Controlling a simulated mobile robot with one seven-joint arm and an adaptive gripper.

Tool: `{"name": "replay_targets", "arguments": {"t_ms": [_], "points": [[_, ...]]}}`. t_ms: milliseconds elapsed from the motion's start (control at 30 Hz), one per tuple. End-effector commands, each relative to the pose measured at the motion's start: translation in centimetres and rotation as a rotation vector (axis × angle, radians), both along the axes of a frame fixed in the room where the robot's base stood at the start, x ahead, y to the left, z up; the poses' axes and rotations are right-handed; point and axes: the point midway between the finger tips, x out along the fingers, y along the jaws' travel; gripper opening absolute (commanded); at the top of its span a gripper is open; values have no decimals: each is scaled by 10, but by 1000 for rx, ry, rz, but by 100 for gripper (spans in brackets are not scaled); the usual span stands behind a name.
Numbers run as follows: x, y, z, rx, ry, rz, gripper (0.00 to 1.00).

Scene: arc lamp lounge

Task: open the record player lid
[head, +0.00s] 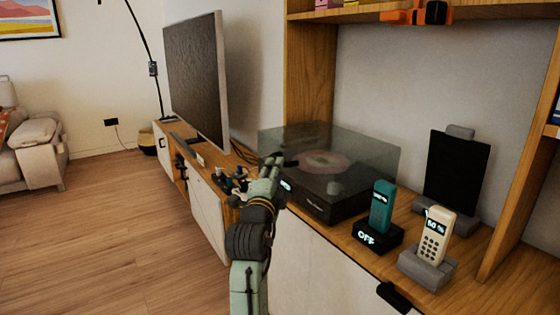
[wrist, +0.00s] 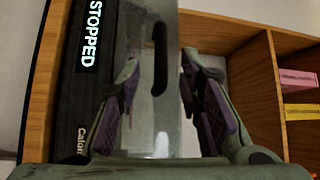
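The record player (head: 318,205) is a black box on the wooden cabinet, with a smoky see-through lid (head: 365,160) that looks closed. A pinkish disc shows through the lid. My gripper (head: 276,161) is at the player's front left, close to the lid's front edge. In the wrist view my gripper (wrist: 160,66) has its two fingers apart, with the grey lid (wrist: 150,125) behind and between them. A dark slot-like mark (wrist: 159,58), perhaps a handle, shows between the fingertips. The player's front (wrist: 90,100) reads "STOPPED". I cannot tell whether the fingers touch the lid.
A teal phone (head: 381,207) on a black base marked "OFF" and a cream phone (head: 436,236) on a grey base stand right of the player. A black panel (head: 457,172) stands behind them. A television (head: 195,80) stands left. The wooden floor (head: 110,220) is clear.

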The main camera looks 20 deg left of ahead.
Motion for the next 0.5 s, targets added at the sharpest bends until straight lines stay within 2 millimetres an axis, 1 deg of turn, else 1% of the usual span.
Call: {"name": "replay_targets", "arguments": {"t_ms": [33, 100, 200, 333, 500], "points": [[10, 1, 4, 0, 0, -1, 33], [21, 2, 5, 0, 1, 0, 33], [33, 4, 6, 1, -1, 0, 33], [42, 6, 6, 0, -1, 0, 33], [45, 6, 6, 0, -2, 1, 33]]}}
